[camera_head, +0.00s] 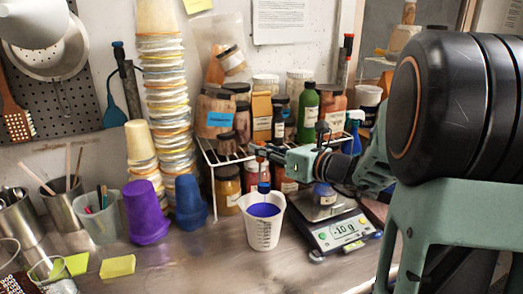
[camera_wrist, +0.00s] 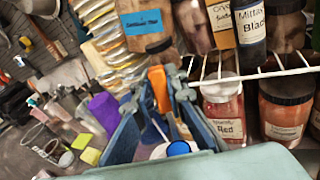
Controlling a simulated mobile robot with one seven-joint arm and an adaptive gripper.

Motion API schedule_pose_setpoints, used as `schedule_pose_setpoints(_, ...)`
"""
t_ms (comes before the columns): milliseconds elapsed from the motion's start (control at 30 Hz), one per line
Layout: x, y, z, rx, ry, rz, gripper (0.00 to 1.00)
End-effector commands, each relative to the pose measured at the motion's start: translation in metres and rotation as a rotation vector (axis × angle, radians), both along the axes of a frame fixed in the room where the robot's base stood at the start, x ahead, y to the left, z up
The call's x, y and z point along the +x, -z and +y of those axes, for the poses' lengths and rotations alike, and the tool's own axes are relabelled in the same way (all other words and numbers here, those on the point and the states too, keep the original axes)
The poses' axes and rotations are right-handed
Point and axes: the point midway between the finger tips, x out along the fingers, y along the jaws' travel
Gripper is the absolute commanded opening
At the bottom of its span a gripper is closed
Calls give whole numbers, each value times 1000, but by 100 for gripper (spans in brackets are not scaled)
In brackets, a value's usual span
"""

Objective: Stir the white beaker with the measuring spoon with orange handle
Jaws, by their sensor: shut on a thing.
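The white beaker (camera_head: 263,234) stands upright on the bench in the head view, with blue-purple contents. In the wrist view, a bit of white rim and blue shows low between my fingers, partly hidden by the gripper. My gripper (camera_head: 262,153) is above the beaker, reaching in from the right. In the wrist view my gripper (camera_wrist: 155,88) is shut on the measuring spoon's orange handle (camera_wrist: 159,92). A dark blue piece (camera_head: 264,187) shows just above the beaker's mouth in the head view; I cannot tell whether it belongs to the spoon. The spoon's tip is not clearly visible.
A digital scale (camera_head: 341,231) bearing a small jar stands close right of the beaker. A wire rack (camera_head: 212,160) with jars is behind. Purple (camera_head: 147,212) and blue (camera_head: 190,203) cups stand left. The bench in front is clear.

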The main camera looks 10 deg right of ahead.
Motion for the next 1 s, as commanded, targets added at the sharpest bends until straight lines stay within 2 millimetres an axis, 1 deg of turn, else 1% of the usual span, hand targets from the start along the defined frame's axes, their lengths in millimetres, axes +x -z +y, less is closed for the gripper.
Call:
schedule_pose_setpoints(33,0,-9,0,0,0,-1,0)
schedule_pose_setpoints(100,0,-18,0,0,0,-1,0)
schedule_pose_setpoints(800,0,-102,0,0,0,-1,0)
schedule_pose_setpoints(900,0,-108,0,-1,0,-1,0)
schedule_pose_setpoints(1000,0,-107,0,-1,0,-1,0)
